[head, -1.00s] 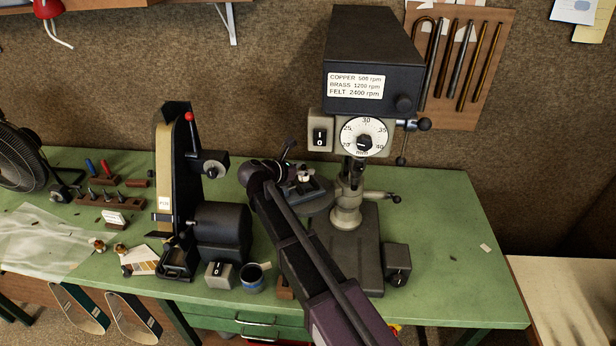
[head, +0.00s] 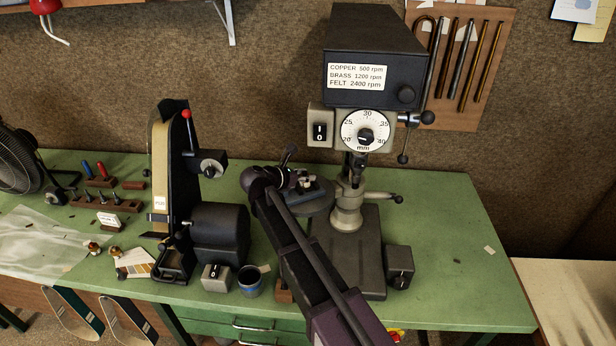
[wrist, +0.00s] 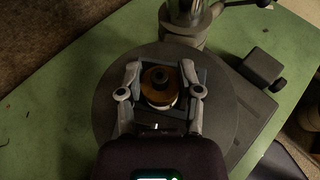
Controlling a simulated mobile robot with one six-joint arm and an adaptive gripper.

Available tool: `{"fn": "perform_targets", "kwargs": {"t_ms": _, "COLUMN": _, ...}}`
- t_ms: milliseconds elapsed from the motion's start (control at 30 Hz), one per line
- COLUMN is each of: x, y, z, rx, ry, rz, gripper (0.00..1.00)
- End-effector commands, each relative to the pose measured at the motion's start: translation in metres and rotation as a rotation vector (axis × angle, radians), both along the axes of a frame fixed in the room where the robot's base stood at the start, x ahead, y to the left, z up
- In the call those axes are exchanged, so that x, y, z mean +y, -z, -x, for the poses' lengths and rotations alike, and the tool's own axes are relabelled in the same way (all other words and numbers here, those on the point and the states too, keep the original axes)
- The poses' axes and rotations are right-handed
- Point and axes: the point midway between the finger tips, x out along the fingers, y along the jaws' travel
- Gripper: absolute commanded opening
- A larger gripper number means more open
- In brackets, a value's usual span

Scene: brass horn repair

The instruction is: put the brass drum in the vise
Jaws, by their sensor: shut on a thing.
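The brass drum (wrist: 158,84), a round brown-gold piece with a dark knob in its middle and a pale rim below, is between the two grey fingers of my gripper (wrist: 160,88) in the wrist view. My gripper is shut on it. The vise (wrist: 151,127), a dark blue-grey block, lies under and around the drum on the round drill press table (wrist: 110,118). I cannot tell whether the drum rests on the vise or hangs just above it. In the head view my arm largely hides the drum and vise.
The drill press (head: 372,55) stands directly behind, its column (wrist: 183,30) close beyond the vise. The green bench (head: 455,250) is mostly clear at right.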

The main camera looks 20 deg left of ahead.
Motion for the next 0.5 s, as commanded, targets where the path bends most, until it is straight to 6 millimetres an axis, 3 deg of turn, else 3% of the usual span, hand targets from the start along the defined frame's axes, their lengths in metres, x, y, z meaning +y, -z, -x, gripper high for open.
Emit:
{"fn": "perform_targets", "kwargs": {"t_ms": 167, "x": 0.0002, "y": 0.0041, "z": 0.0001, "rx": 0.000, "ry": 0.000, "rz": 0.000, "gripper": 0.00}}
{"fn": "perform_targets", "kwargs": {"t_ms": 200, "x": 0.0002, "y": 0.0032, "z": 0.0001, "rx": 0.000, "ry": 0.000, "rz": 0.000, "gripper": 0.55}}
{"fn": "perform_targets", "kwargs": {"t_ms": 300, "x": 0.0003, "y": 0.0029, "z": 0.0002, "rx": 0.000, "ry": 0.000, "rz": 0.000, "gripper": 0.81}}
{"fn": "perform_targets", "kwargs": {"t_ms": 500, "x": 0.0005, "y": 0.0029, "z": 0.0002, "rx": 0.000, "ry": -0.001, "rz": 0.000, "gripper": 0.81}}
